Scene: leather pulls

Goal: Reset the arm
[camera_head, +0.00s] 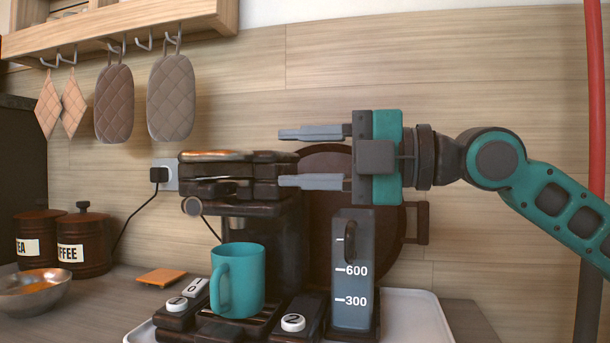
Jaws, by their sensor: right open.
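My right arm (555,200) is teal and dark grey and comes in from the right edge. My right gripper (312,157) is open and empty. Its two grey fingers point left, one above the other, with a clear gap between them. The lower finger is in front of or beside the top of the dark coffee machine (235,190); I cannot tell whether they touch. The gripper is above the grey water tank (353,275) marked 600 and 300. My left gripper is not in view.
A teal mug (238,280) stands on the machine's drip grate. A white tray (425,315) lies underneath. A metal bowl (35,292) and dark canisters (83,240) stand at left. Pot holders (171,98) hang from the shelf (140,20). A red pole (595,100) stands at right.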

